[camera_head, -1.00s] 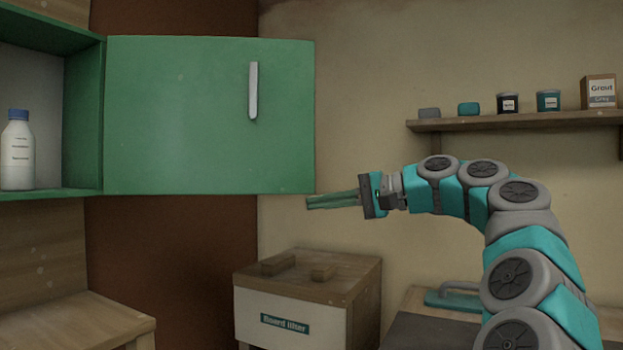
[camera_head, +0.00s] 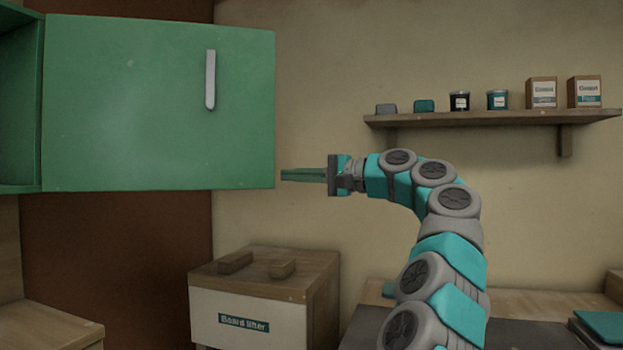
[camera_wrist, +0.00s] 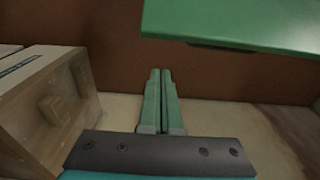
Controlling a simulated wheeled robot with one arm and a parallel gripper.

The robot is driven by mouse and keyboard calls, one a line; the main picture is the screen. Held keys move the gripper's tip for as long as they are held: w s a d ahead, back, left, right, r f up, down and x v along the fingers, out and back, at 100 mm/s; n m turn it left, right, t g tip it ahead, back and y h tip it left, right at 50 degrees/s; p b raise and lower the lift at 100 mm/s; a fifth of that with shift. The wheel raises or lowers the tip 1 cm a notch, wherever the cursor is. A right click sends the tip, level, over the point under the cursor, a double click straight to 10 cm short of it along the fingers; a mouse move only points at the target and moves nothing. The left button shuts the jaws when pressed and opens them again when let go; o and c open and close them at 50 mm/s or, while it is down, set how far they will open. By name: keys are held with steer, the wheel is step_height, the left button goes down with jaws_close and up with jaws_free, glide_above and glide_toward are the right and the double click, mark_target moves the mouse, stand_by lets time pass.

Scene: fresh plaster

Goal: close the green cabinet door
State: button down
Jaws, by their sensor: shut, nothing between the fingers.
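The green cabinet door (camera_head: 150,110) stands open, swung out to the right of the green cabinet (camera_head: 20,110), with a pale vertical handle (camera_head: 210,80) near its free edge. My gripper (camera_head: 284,175) is shut and empty, just right of the door's lower free corner, its fingers pointing left. In the head view I cannot tell whether the fingertips touch the door. In the wrist view the shut green fingers (camera_wrist: 161,90) point ahead, and the door's lower part (camera_wrist: 240,22) shows at the upper right, apart from them in the picture.
A box labelled Board lifter (camera_head: 245,310) stands below the door, with wooden blocks on top. A wall shelf (camera_head: 480,118) at the right holds jars and boxes. A worktop (camera_head: 540,303) lies low at the right. The wall between door and shelf is bare.

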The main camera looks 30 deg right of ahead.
steer(key=shift+s+a+b, duration=0.3)
steer(key=shift+a+b, duration=0.3)
steer(key=shift+a, duration=0.15)
steer(key=shift+s+a+b, duration=0.3)
steer(key=shift+a+b, duration=0.3)
steer(key=shift+a, duration=0.15)
steer(key=shift+s, duration=0.1)
